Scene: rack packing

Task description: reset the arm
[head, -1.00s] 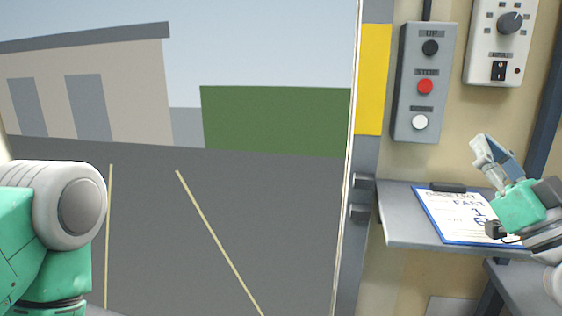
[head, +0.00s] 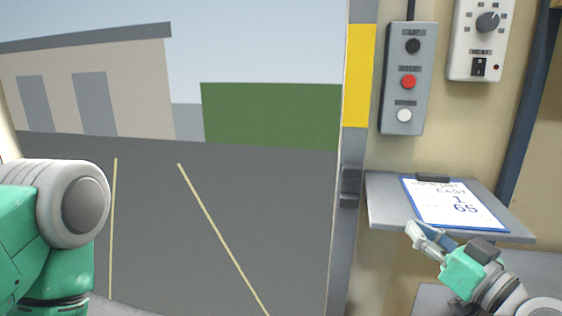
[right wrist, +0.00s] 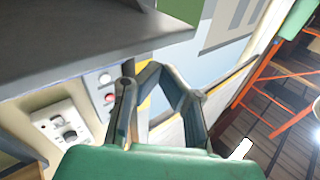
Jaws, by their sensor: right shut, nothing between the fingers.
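My right gripper (head: 417,231) is at the lower right of the head view, just in front of and below the near edge of the grey shelf. It is shut and empty. In the right wrist view its finger links (right wrist: 160,95) reach up from the green palm. My left gripper is out of view; only part of my left arm shows at the left edge.
The shelf (head: 388,205) bears a clipboard (head: 435,195) with a written sheet. Above it are a button box (head: 405,120) and a heat panel (head: 465,50). Left is an open doorway onto a yard. Orange racking (right wrist: 270,75) shows in the right wrist view.

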